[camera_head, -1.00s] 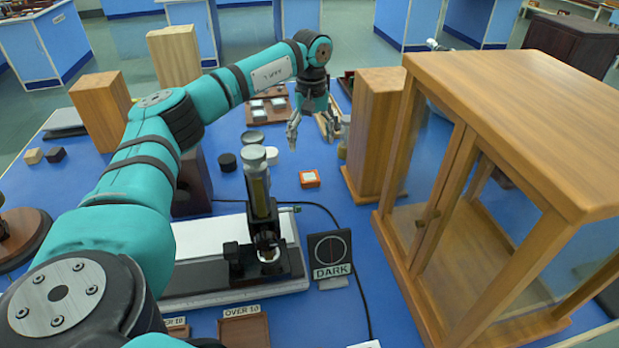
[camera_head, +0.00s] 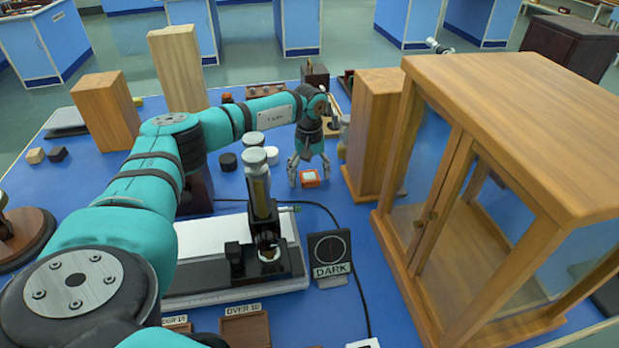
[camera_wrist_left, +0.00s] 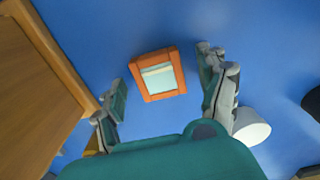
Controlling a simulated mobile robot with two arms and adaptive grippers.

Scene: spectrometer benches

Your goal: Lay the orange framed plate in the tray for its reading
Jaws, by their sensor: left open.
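The orange framed plate (camera_head: 310,180) lies flat on the blue bench top, left of a tall wooden block. In the left wrist view the plate (camera_wrist_left: 158,74) has an orange frame around a pale pane and lies between the open fingers, nearer their tips. My left gripper (camera_head: 309,178) points down at the plate with its fingers on either side; whether they touch it cannot be told. It is open and empty in the left wrist view (camera_wrist_left: 165,95). Small trays marked OVER 10 (camera_head: 246,330) and UNDER 10 (camera_head: 178,326) are at the front edge, partly cut off. My right gripper is not in view.
The spectrometer (camera_head: 258,195) with its white and black base stands in front of the plate. A DARK sign (camera_head: 330,258) stands beside it with a black cable. A tall wooden block (camera_head: 375,130) and a glazed wooden cabinet (camera_head: 510,80) stand to the right.

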